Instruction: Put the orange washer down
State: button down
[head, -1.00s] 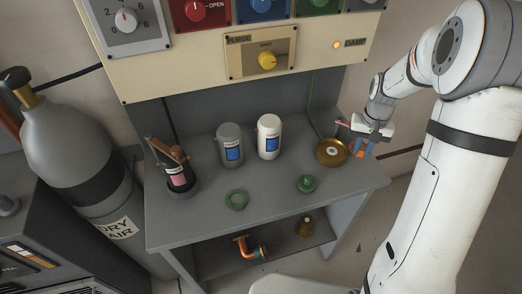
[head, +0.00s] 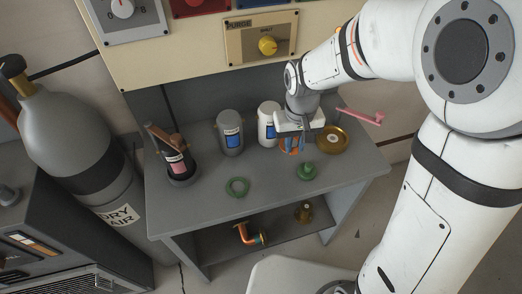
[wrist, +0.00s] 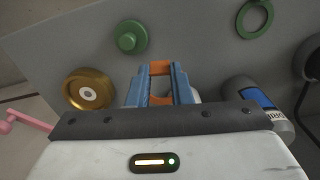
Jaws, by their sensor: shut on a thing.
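My gripper (head: 291,148) is over the back right part of the grey bench, in front of the white canister and left of the brass disc. In the wrist view its two blue fingers (wrist: 155,82) are shut on the orange washer (wrist: 160,68). Orange shows between the fingers at the tips and further back; the fingers hide the washer's sides. In the head view only a little orange shows at the fingertips. I cannot tell whether the washer touches the bench.
On the bench (head: 205,215) are a green ring (head: 237,196), a green knobbed piece (head: 306,171), a brass disc (head: 333,146), a grey canister (head: 230,141) and a white canister (head: 265,133). A pink handle (head: 360,116) sticks out at right. The front middle is clear.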

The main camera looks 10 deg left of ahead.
jog(key=s+a+n, duration=0.1)
jog(key=s+a, duration=0.2)
jog(key=s, duration=0.2)
jog(key=shift+n, duration=0.3)
jog(key=f, duration=0.4)
jog(key=shift+s+a+f, duration=0.15)
jog(key=shift+a+f, duration=0.05)
jog(key=shift+f, duration=2.35)
jog(key=shift+f, duration=0.1)
jog(key=c, duration=1.3)
grip_release()
